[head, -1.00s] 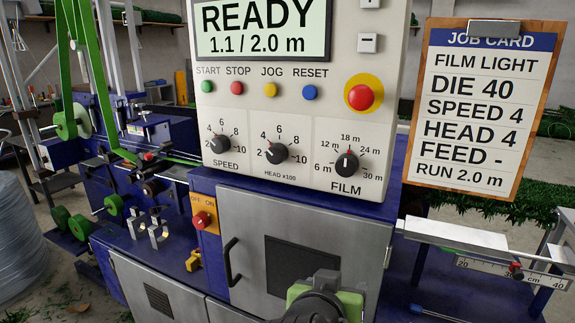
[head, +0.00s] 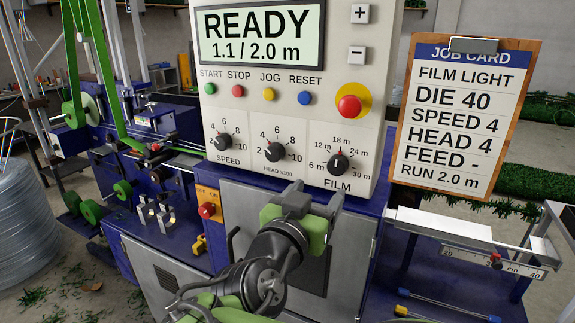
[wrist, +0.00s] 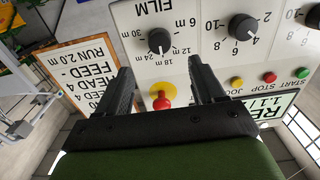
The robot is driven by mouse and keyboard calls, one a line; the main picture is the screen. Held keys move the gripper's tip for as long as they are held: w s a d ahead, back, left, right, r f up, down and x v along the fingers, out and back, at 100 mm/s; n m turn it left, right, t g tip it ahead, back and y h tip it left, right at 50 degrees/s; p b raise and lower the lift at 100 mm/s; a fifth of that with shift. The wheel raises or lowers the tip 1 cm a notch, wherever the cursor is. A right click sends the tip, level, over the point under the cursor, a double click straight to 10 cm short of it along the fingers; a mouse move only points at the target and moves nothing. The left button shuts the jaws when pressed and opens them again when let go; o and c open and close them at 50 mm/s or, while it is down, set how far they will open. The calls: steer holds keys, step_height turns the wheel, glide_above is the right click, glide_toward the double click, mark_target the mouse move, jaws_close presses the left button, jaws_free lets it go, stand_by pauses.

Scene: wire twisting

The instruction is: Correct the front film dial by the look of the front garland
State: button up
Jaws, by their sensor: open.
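The film dial (head: 338,162) is a black knob at the lower right of the white panel, its pointer roughly up near 18 m. It also shows upside down in the wrist view (wrist: 160,41). My gripper (head: 310,200) is below the panel, beneath the film dial and apart from it. In the wrist view its two dark fingers (wrist: 160,75) stand apart with nothing held, the film dial beyond them. Green garland (head: 480,207) shows behind and below the job card, partly hidden. I cannot tell which stretch is the front garland, nor its fine look.
The screen (head: 262,35) reads READY, 1.1 / 2.0 m. The speed dial (head: 223,141) and head dial (head: 275,151) sit left of the film dial. A red stop button (head: 349,106) is above it. The job card (head: 465,118) reads FILM LIGHT, DIE 40, SPEED 4, HEAD 4.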

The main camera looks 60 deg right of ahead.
mark_target(336, 169)
steer(key=d, duration=0.3)
steer(key=w+d+p, duration=0.1)
steer(key=d, duration=0.6)
steer(key=shift+w+p, duration=0.25)
steer(key=shift+p, duration=0.1)
steer(key=shift+a, duration=0.1)
steer(key=c, duration=1.1)
steer(key=shift+o, duration=0.2)
steer(key=shift+n, duration=0.3)
steer(key=n, duration=0.4)
steer(key=n+p, duration=0.1)
steer(key=n, duration=0.4)
steer(key=shift+s, duration=0.1)
